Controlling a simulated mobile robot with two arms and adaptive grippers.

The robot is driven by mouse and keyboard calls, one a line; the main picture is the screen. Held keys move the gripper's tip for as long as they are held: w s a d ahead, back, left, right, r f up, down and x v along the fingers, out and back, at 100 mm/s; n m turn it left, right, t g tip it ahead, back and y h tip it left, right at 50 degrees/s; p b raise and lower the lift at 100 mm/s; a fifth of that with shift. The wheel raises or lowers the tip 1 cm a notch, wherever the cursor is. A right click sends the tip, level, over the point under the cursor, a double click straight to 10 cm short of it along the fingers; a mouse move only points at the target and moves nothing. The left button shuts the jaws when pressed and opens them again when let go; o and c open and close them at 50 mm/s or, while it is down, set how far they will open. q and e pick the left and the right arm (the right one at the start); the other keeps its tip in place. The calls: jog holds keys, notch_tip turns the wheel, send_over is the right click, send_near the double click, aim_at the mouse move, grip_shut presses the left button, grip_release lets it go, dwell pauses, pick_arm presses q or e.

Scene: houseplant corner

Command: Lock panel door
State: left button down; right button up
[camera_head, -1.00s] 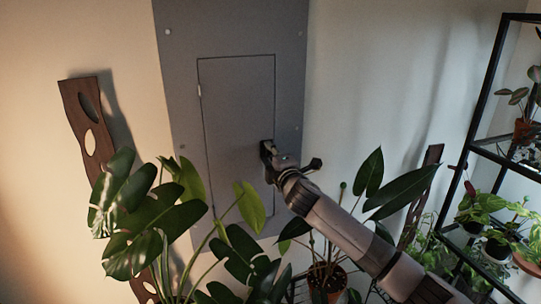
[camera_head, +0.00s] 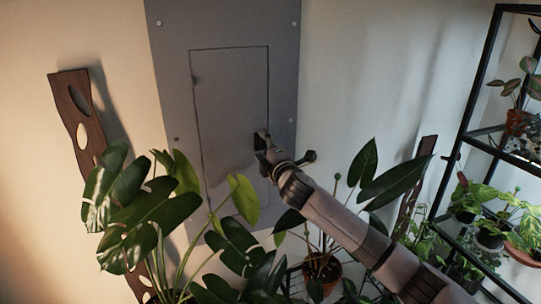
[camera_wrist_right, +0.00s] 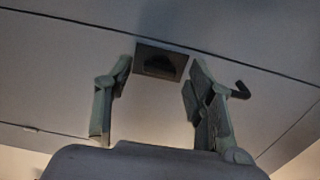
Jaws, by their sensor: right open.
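The grey panel (camera_head: 170,60) is on the wall, and its rectangular door (camera_head: 230,90) looks closed and flush with the frame. My right gripper (camera_head: 262,146) is at the door's right edge and covers part of that edge in the head view. In the right wrist view the dark square latch (camera_wrist_right: 161,62) with a rounded recess is set in the panel face. The fingers of my right gripper (camera_wrist_right: 160,72) are open, one on each side of the latch. I cannot tell whether they touch the panel. My left gripper is not in view.
A large-leaved plant (camera_head: 140,215) stands in front of the panel's lower left. A potted plant (camera_head: 322,268) stands below my right arm, its leaves close to the arm. A black shelf (camera_head: 475,100) with several plants is at the right. Wooden boards (camera_head: 78,110) lean on the wall.

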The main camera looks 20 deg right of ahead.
jog(key=s, duration=1.1)
jog(key=shift+s+d, duration=0.2)
jog(key=shift+s, duration=0.1)
